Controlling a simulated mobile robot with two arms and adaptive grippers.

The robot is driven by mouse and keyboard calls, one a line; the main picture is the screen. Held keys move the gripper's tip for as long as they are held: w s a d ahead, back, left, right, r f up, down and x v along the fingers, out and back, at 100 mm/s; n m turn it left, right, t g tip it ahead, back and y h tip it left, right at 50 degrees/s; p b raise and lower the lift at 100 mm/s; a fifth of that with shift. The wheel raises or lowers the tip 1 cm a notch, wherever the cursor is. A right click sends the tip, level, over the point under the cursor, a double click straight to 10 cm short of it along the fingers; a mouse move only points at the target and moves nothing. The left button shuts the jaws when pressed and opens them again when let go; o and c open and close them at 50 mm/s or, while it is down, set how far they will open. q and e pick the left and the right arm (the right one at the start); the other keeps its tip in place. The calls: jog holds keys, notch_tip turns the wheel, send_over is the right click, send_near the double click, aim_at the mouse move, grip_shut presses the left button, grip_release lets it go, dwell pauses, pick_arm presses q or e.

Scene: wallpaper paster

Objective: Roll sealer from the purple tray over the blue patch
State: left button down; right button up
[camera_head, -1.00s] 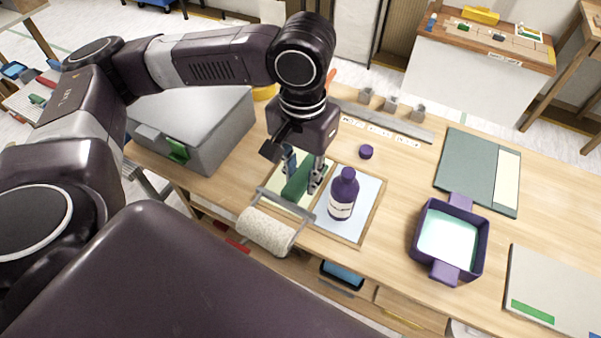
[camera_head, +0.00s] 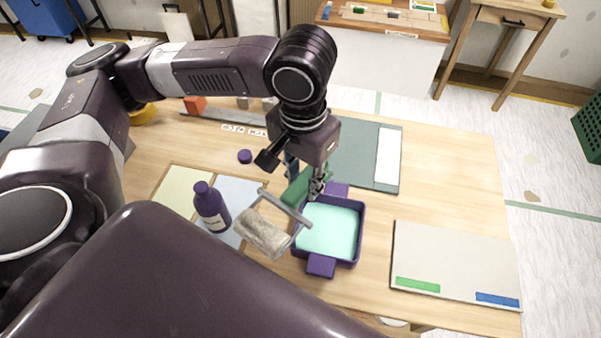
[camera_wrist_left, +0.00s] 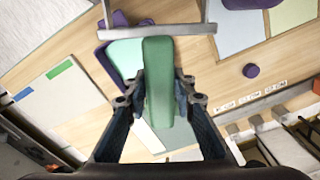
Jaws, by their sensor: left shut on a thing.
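My left gripper (camera_head: 305,178) is shut on the green handle of a paint roller (camera_head: 262,234). The handle also shows between the fingers in the left wrist view (camera_wrist_left: 159,85). The roller's pale, fuzzy sleeve hangs just left of the purple tray (camera_head: 328,265), apparently above the table. The tray holds pale mint-green liquid (camera_head: 330,232). A light blue panel (camera_head: 238,190) lies left of the tray beside a pale green-yellow panel (camera_head: 178,190). A purple bottle (camera_head: 211,207) stands upright by the blue panel. My right gripper is not in view.
A pale board (camera_head: 455,262) with green and blue strips lies at the right. A dark green sheet (camera_head: 362,150) lies behind the tray. A small purple cap (camera_head: 245,156) sits left of it. The table's right back area is clear.

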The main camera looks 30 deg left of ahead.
pick_arm(q)
jog(key=s+d+r+m+g+h+p, duration=0.1)
jog(key=d+r+m+h+p, duration=0.35)
jog(key=m, duration=0.65)
jog(key=s+d+r+m+g+h+p, duration=0.1)
jog(key=d+r+m+g+h+p, duration=0.1)
jog(key=d+m+h+p, duration=0.55)
jog(key=a+f+m+b, duration=0.3)
jog(key=f+b, duration=0.4)
jog(key=f, duration=0.3)
jog(key=shift+w+h, duration=0.2)
jog(key=shift+h, duration=0.2)
